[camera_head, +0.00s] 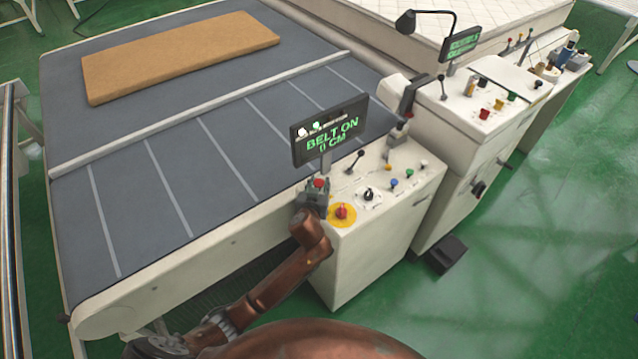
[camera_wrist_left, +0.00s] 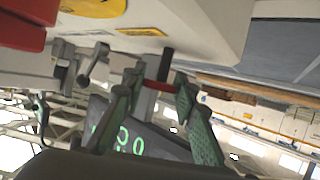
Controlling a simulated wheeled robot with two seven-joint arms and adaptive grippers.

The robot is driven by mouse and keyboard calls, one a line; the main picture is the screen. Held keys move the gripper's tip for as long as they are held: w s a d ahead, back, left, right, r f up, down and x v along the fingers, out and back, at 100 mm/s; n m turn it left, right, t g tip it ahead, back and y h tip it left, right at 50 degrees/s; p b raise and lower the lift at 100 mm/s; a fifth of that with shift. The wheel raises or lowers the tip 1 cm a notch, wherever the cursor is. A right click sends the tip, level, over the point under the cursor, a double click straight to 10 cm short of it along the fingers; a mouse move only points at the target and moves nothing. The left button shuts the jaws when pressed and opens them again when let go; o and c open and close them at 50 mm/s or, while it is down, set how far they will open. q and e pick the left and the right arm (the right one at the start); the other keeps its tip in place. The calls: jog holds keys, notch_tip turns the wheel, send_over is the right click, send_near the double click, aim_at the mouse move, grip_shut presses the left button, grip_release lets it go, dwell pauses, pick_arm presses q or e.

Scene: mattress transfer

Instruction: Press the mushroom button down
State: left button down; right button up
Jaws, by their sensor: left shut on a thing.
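The mushroom button (camera_head: 341,211) is red and sits on a yellow disc at the near left corner of the near console's top. In the left wrist view a large red part (camera_wrist_left: 20,35) fills the upper left corner, beside a yellow disc (camera_wrist_left: 93,8). My left gripper (camera_head: 317,190) is at the console's left edge, left of the button and apart from it. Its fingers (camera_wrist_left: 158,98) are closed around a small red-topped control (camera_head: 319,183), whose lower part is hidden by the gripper. My right gripper is in neither view.
A display (camera_head: 329,132) reading "BELT ON 0 CM" stands just behind the gripper. The console top (camera_head: 395,165) carries a black lever, a dial and several small buttons. A tan mattress (camera_head: 180,55) lies on the grey belt (camera_head: 130,170). A second console (camera_head: 480,105) stands farther right.

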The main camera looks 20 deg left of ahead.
pick_arm(q)
jog(key=shift+f, duration=0.85)
jog(key=c, duration=1.5)
grip_release()
jog(key=shift+r, duration=0.1)
jog(key=v, duration=1.2)
